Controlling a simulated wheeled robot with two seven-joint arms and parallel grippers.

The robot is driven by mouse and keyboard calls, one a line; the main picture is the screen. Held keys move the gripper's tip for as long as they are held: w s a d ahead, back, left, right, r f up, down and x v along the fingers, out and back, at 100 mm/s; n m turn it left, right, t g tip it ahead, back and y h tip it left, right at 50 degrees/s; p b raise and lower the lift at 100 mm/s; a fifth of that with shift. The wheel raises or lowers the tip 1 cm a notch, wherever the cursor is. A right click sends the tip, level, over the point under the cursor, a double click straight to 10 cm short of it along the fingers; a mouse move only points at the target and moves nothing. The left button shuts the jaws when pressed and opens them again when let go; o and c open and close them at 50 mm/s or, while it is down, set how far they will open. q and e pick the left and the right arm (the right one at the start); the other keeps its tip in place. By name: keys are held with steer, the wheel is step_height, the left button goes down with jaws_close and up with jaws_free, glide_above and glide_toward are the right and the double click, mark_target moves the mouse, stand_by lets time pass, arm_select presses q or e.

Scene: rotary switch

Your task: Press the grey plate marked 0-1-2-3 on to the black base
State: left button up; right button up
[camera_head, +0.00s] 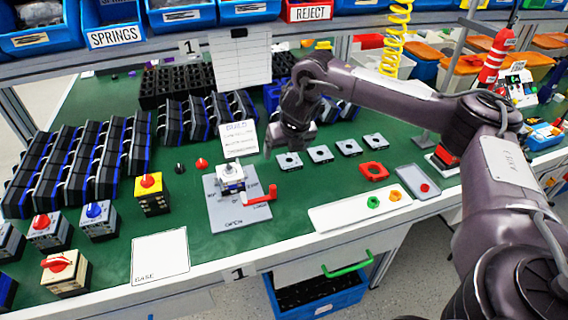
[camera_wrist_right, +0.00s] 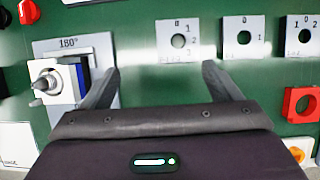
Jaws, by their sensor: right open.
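A row of small grey plates with round holes lies on the green mat. The leftmost grey plate (camera_head: 289,161) also shows in the wrist view (camera_wrist_right: 165,52); its small marks seem to include 0, 1 and 2, and I cannot read them all. A switch base (camera_head: 231,180), pale on top with a shaft, sits in a grey fixture; in the wrist view (camera_wrist_right: 48,84) blue and black show at its side. My right gripper (camera_wrist_right: 159,69) is open and empty. In the head view my right gripper (camera_head: 284,148) hangs just behind the leftmost plate. My left gripper is not in view.
The fixture (camera_head: 222,215) has a red clamp handle (camera_head: 261,197). A red square ring (camera_head: 374,171) and a white tray (camera_head: 340,212) lie to the right. Finished-looking switches (camera_head: 152,187) stand at the left. A build card (camera_head: 238,140) stands behind the fixture.

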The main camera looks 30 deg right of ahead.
mark_target(289, 163)
steer(key=shift+w+d+f+g, duration=0.15)
steer(key=shift+d+f, duration=0.05)
steer(key=shift+d, duration=0.4)
steer(key=shift+w+d+f+g, duration=0.1)
steer(key=shift+d+f+g, duration=0.05)
steer(key=shift+d, duration=0.45)
steer(key=shift+x, duration=1.1)
steer(key=x, duration=0.3)
steer(key=shift+d+f, duration=0.2)
steer(key=shift+f, duration=0.2)
steer(key=shift+w+f, duration=0.3)
steer(key=shift+f, duration=0.2)
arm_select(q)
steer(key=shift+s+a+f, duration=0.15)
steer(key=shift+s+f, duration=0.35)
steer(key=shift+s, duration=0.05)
arm_select(e)
steer(key=c, duration=0.4)
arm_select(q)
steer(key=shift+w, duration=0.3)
arm_select(e)
steer(key=c, duration=0.7)
steer(key=shift+r, duration=0.1)
